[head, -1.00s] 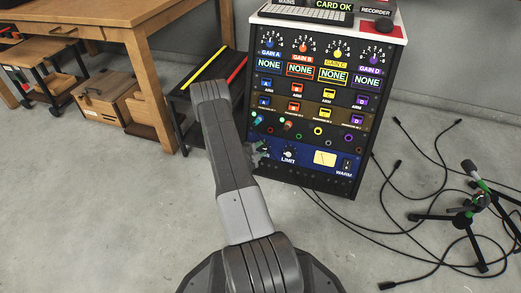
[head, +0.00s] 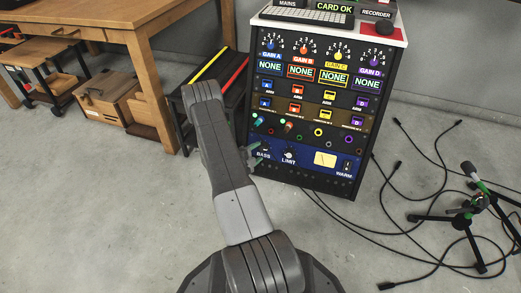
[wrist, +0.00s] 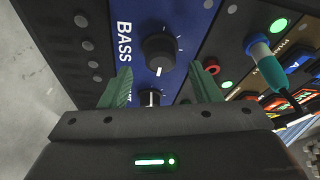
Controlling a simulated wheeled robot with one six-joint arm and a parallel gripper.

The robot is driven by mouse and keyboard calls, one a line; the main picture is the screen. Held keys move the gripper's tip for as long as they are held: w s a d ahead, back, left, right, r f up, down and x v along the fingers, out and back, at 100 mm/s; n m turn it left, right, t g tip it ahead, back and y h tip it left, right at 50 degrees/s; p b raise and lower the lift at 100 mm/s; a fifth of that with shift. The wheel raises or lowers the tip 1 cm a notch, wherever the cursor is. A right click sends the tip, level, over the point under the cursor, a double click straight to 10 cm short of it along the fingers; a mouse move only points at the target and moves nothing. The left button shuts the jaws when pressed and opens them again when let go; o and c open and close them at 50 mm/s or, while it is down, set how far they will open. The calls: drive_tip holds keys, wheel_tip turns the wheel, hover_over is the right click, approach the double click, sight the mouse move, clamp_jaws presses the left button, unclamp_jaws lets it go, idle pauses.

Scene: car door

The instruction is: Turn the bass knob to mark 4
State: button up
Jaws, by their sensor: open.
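The bass knob (wrist: 158,52) is black with a white pointer line, on the blue panel strip beside the BASS label. In the wrist view its pointer aims down the picture, and short white tick marks lie around its upper right. The mark numbers cannot be read. My gripper (wrist: 160,68) is open and empty, its two green fingers apart on either side of the knob's near edge in the picture; I cannot tell the gap in depth. A second knob, the limit knob (wrist: 150,98), shows between the fingers lower down. In the head view my gripper (head: 254,154) is beside the BASS label.
The limit knob (head: 289,152) and a meter (head: 325,159) sit right of the gripper on the rack. A teal plug (wrist: 262,50) sticks out above the blue strip. Cables (head: 385,220) and a microphone stand (head: 465,215) occupy the floor at right.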

sight(262, 149)
drive_tip(key=p+v, duration=0.2)
drive_tip(key=v, duration=0.8)
drive_tip(key=shift+s+p, duration=0.2)
drive_tip(key=shift+p, duration=0.1)
drive_tip(key=shift+w+a, duration=0.1)
drive_tip(key=b+x, duration=0.4)
drive_tip(key=x, duration=0.9)
drive_tip(key=shift+w+d, duration=0.25)
drive_tip(key=shift+w, duration=0.05)
